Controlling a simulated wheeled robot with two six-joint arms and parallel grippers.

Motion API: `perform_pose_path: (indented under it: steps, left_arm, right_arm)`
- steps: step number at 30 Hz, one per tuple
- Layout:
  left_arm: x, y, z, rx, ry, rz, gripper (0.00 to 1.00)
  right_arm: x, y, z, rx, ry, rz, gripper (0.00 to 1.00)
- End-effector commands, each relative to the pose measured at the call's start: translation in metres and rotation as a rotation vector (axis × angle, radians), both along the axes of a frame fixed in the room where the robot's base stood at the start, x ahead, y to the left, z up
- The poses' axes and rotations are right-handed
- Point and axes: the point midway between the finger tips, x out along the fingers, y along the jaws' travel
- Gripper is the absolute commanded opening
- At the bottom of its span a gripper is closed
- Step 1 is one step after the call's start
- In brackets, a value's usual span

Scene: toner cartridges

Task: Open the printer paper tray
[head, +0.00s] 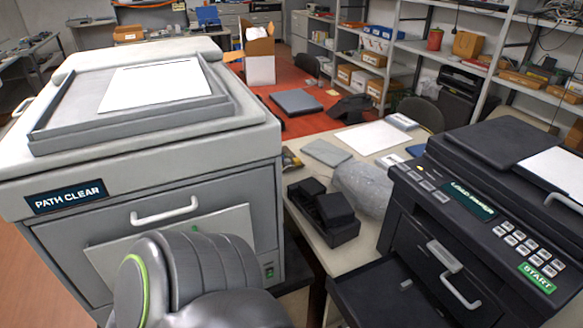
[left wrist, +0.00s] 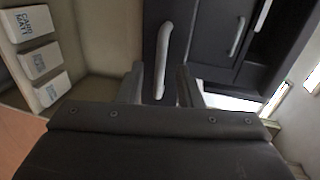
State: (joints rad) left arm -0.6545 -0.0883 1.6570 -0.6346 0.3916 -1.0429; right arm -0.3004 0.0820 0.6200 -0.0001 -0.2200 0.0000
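The black printer (head: 400,222) stands at the right with a "LOAD PAPER" display (head: 468,199), a green START button (head: 537,278) and grey handles (head: 461,291) on its front. A flat dark panel (head: 375,305) sticks out at its lower left. My left arm covers the bottom centre of the head view; its gripper is hidden there. In the left wrist view my left gripper (left wrist: 160,88) is open, its two fingers apart. A pale bar handle (left wrist: 166,45) on a dark front lies ahead, its near end between the fingers in the picture. I cannot tell contact. My right gripper is not in view.
A large grey-white printer (head: 255,165) with a "PATH CLEAR" display (head: 66,197) stands left, behind my arm. A black holder (head: 324,208) and a bagged grey item (head: 364,186) sit between the printers. Small white boxes (left wrist: 39,60) line a shelf in the wrist view.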

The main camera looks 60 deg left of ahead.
Motion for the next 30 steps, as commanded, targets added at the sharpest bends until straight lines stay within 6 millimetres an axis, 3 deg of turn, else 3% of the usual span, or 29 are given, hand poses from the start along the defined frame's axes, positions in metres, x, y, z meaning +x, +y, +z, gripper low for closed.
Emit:
perform_pose_path:
  steps: [18, 24, 30]
  left_arm:
    - [-0.120, 0.005, 0.023, 0.000, 0.004, 0.002, 0.32]
    - [-0.145, 0.005, 0.030, 0.000, 0.003, 0.000, 0.32]
    - [-0.154, 0.005, 0.033, 0.000, 0.001, 0.000, 0.32]
  right_arm:
    - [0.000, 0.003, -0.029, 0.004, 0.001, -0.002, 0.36]
    - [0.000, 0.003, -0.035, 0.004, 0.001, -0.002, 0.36]
    - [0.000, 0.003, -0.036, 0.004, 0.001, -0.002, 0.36]
